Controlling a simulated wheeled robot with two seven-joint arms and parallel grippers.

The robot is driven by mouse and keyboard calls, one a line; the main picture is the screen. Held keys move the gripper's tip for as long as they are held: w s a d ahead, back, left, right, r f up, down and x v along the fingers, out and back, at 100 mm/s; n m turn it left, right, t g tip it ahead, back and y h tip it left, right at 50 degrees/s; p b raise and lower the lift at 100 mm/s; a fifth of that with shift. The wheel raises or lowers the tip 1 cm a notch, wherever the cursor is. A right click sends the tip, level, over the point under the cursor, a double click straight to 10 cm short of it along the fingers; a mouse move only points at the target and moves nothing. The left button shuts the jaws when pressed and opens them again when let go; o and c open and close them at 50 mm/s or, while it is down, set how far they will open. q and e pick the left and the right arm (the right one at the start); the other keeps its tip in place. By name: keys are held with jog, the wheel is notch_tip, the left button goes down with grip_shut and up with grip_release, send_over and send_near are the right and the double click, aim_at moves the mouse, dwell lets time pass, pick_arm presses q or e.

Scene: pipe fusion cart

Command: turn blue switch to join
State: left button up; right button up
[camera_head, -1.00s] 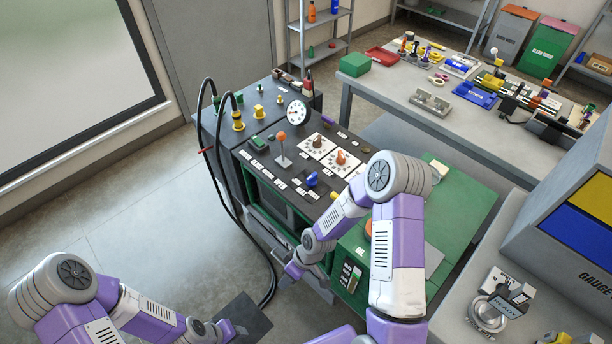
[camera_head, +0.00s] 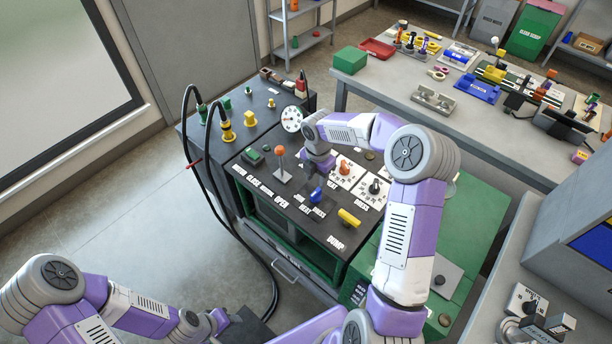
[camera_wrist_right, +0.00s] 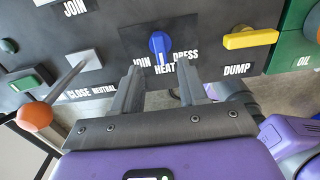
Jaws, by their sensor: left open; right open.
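The blue switch (camera_head: 316,195) stands on the dark top of the fusion cart, near its front edge. In the right wrist view the blue switch (camera_wrist_right: 158,44) sits on a dark plate with JOIN, HEAT and DRESS labels below it; its pale mark points down toward HEAT. My right gripper (camera_head: 318,172) is over the panel just behind the switch. In the right wrist view its open, empty fingers (camera_wrist_right: 160,78) point toward the switch and appear apart from it. My left gripper (camera_head: 250,328) is low at the bottom edge, partly cut off, away from the cart's controls.
An orange-ball lever (camera_head: 280,152) stands left of the switch and a yellow DUMP handle (camera_head: 349,217) right of it. Dials with orange and black knobs (camera_head: 374,188) lie behind. Black hoses (camera_head: 215,190) hang at the cart's left. A workbench (camera_head: 420,100) stands behind.

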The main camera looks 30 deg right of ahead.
aim_at(316, 192)
jog(key=shift+w+f, duration=0.2)
jog(key=shift+f, duration=0.15)
jog(key=f, duration=0.2)
jog(key=f+b, duration=0.1)
jog(key=f, duration=0.4)
jog(key=shift+s+b, duration=0.3)
jog(key=shift+r, duration=0.1)
grip_shut()
